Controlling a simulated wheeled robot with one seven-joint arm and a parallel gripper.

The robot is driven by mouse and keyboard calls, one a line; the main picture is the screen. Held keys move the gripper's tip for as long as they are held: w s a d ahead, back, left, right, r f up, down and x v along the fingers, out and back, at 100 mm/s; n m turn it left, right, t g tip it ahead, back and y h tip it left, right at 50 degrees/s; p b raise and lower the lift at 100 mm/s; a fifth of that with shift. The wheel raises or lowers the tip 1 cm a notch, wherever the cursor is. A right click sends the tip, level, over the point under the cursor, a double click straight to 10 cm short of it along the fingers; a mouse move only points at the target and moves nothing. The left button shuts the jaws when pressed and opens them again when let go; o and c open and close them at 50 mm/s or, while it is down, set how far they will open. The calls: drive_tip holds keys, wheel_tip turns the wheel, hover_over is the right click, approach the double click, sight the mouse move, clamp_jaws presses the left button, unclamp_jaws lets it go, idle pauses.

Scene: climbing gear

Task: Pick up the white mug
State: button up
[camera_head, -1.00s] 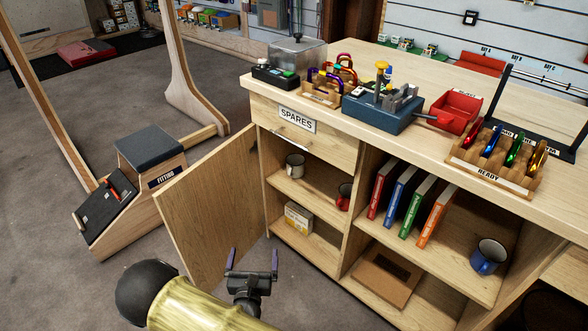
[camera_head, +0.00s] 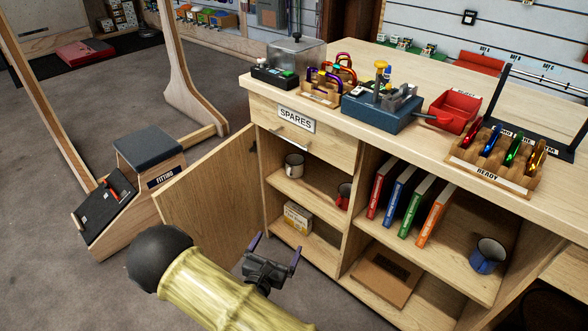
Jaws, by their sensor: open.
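The white mug (camera_head: 294,165) stands upright on the upper shelf of the left compartment, below the SPARES drawer, near the shelf's left side. It looks greyish in the shade. My gripper (camera_head: 276,243) is open and empty, its two purple-tipped fingers spread apart. In the picture it is below the mug, in front of the cabinet's lower left part, and apart from the mug. A red mug (camera_head: 344,195) stands on the same shelf to the right, partly hidden by the divider.
The open cabinet door (camera_head: 213,200) stands left of the compartment. A small box (camera_head: 297,217) sits on the lower shelf. A blue mug (camera_head: 488,255) and several books (camera_head: 406,203) are in the right compartment. The SPARES drawer (camera_head: 296,119) is shut above.

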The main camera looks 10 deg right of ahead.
drive_tip(key=s+d+r+m+g+h, duration=0.1)
drive_tip(key=s+d+r+m+g, duration=0.2)
drive_tip(key=s+d+m+g, duration=0.4)
drive_tip(key=s+d+r+m+g+h, duration=0.1)
drive_tip(key=s+d+r+m+g, duration=0.2)
drive_tip(key=s+d+m+g, duration=0.45)
wheel_tip(320, 180, up, 9)
drive_tip(key=a+m+t+y, duration=0.1)
drive_tip(key=a+m+y, duration=0.1)
drive_tip(key=m+y, duration=0.8)
drive_tip(key=m, duration=0.5)
drive_tip(key=shift+a+f, duration=0.15)
drive_tip(key=shift+a, duration=0.05)
drive_tip(key=shift+t, duration=0.25)
drive_tip(key=shift+c, duration=0.2)
